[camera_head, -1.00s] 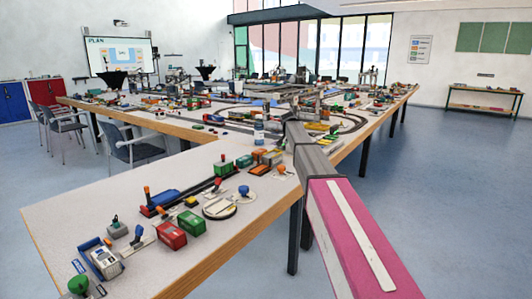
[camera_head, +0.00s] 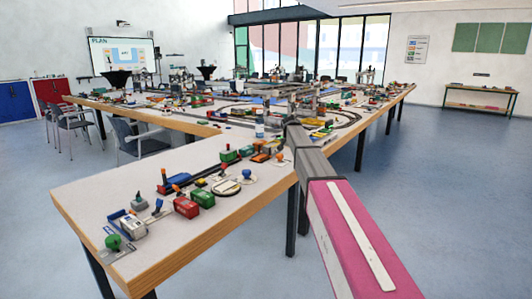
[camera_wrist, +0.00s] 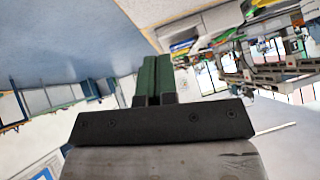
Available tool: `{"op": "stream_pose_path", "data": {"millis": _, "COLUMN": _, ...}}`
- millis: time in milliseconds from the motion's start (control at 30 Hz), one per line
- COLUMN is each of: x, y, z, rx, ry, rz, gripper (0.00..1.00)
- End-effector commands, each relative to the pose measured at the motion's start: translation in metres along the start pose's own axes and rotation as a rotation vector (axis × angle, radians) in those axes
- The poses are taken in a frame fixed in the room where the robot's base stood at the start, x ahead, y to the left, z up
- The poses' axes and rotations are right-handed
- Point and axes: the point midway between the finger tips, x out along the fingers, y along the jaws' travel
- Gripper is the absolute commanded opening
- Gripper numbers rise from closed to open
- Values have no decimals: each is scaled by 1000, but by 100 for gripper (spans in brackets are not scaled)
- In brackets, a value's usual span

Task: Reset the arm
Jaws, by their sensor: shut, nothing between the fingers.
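My arm, pink and grey, reaches forward from the lower right in the head view, beside the right edge of the table. My gripper (camera_wrist: 153,78) shows in the wrist view with its two green fingers together and nothing between them. The wrist picture is tilted, with floor at the upper left and table items at the upper right. In the head view I cannot make out the fingers at the far end of the arm.
A long table (camera_head: 95,215) carries model tracks, green and red containers (camera_head: 186,206) and a bottle (camera_head: 260,128). Chairs (camera_head: 135,140) stand on its left. The floor on the right (camera_head: 450,200) is clear. A side table (camera_head: 480,92) stands at the back right.

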Motion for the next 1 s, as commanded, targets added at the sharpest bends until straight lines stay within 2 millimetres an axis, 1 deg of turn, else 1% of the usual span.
{"op": "stream_pose_path", "data": {"millis": 33, "x": 0, "y": 8, "z": 9, "rx": -9, "ry": -10, "rz": 4, "gripper": 0}}
{"op": "stream_pose_path", "data": {"millis": 167, "x": 4, "y": 23, "z": 29, "rx": -36, "ry": -38, "rz": 14, "gripper": 0}}
{"op": "stream_pose_path", "data": {"millis": 200, "x": 5, "y": 30, "z": 38, "rx": -48, "ry": -51, "rz": 18, "gripper": 0}}
{"op": "stream_pose_path", "data": {"millis": 267, "x": 6, "y": 40, "z": 50, "rx": -65, "ry": -67, "rz": 24, "gripper": 0}}
{"op": "stream_pose_path", "data": {"millis": 367, "x": 10, "y": 59, "z": 75, "rx": -99, "ry": -102, "rz": 33, "gripper": 0}}
{"op": "stream_pose_path", "data": {"millis": 467, "x": 11, "y": 84, "z": 105, "rx": -140, "ry": -147, "rz": 44, "gripper": 0}}
{"op": "stream_pose_path", "data": {"millis": 567, "x": 11, "y": 116, "z": 144, "rx": -192, "ry": -204, "rz": 54, "gripper": 0}}
{"op": "stream_pose_path", "data": {"millis": 600, "x": 10, "y": 132, "z": 164, "rx": -219, "ry": -235, "rz": 59, "gripper": 0}}
{"op": "stream_pose_path", "data": {"millis": 667, "x": 6, "y": 159, "z": 196, "rx": -264, "ry": -286, "rz": 63, "gripper": 0}}
{"op": "stream_pose_path", "data": {"millis": 700, "x": 3, "y": 177, "z": 218, "rx": -295, "ry": -321, "rz": 65, "gripper": 0}}
{"op": "stream_pose_path", "data": {"millis": 767, "x": -3, "y": 203, "z": 250, "rx": -342, "ry": -376, "rz": 64, "gripper": 0}}
{"op": "stream_pose_path", "data": {"millis": 800, "x": -8, "y": 220, "z": 272, "rx": -372, "ry": -413, "rz": 61, "gripper": 0}}
{"op": "stream_pose_path", "data": {"millis": 867, "x": -17, "y": 247, "z": 303, "rx": -417, "ry": -470, "rz": 56, "gripper": 0}}
{"op": "stream_pose_path", "data": {"millis": 900, "x": -24, "y": 264, "z": 323, "rx": -448, "ry": -506, "rz": 50, "gripper": 0}}
{"op": "stream_pose_path", "data": {"millis": 967, "x": -37, "y": 289, "z": 352, "rx": -491, "ry": -563, "rz": 39, "gripper": 0}}
{"op": "stream_pose_path", "data": {"millis": 1000, "x": -45, "y": 304, "z": 371, "rx": -517, "ry": -599, "rz": 29, "gripper": 0}}
